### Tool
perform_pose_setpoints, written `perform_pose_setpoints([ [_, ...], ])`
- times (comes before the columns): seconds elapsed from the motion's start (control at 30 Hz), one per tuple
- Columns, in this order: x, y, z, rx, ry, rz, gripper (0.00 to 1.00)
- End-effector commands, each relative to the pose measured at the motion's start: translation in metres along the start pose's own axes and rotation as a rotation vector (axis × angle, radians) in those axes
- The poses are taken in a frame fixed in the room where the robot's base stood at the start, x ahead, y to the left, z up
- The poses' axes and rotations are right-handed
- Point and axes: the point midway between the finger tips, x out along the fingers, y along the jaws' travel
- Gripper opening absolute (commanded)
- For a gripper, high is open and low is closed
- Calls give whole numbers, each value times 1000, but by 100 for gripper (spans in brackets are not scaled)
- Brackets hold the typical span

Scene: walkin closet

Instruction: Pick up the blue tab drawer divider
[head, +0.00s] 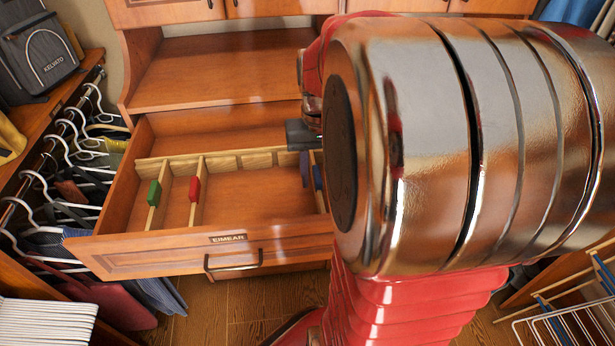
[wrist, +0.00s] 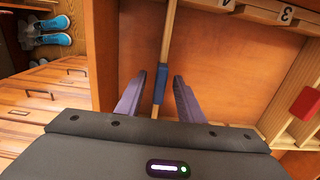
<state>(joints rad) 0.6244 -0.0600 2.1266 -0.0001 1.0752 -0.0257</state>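The blue tab drawer divider is a thin wooden slat with a blue tab (wrist: 161,84), standing in the open drawer (head: 255,203). In the head view its blue tab (head: 318,178) shows beside my arm, which hides part of the slat. My gripper (wrist: 159,77) is open and empty, with purple fingers on either side of the blue tab and a gap on each side. In the head view one purple finger of my gripper (head: 305,168) shows just left of the tab.
A divider with a green tab (head: 154,192) and one with a red tab (head: 194,189) stand farther left in the drawer. A slotted wooden rail (head: 225,162) runs along the back. Hanging clothes (head: 75,200) are close to the drawer's left side.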

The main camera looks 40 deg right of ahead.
Motion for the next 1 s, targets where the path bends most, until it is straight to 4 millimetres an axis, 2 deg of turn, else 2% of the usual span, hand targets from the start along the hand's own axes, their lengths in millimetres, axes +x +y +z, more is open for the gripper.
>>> perform_pose_setpoints([
  [0.13, 0, 0, 0, 0, 0, 0, 33],
  [0.6, 0, 0, 0, 0, 0, 0, 0],
  [1.0, -1, 0, 0, 0, 1, 0, 0],
])
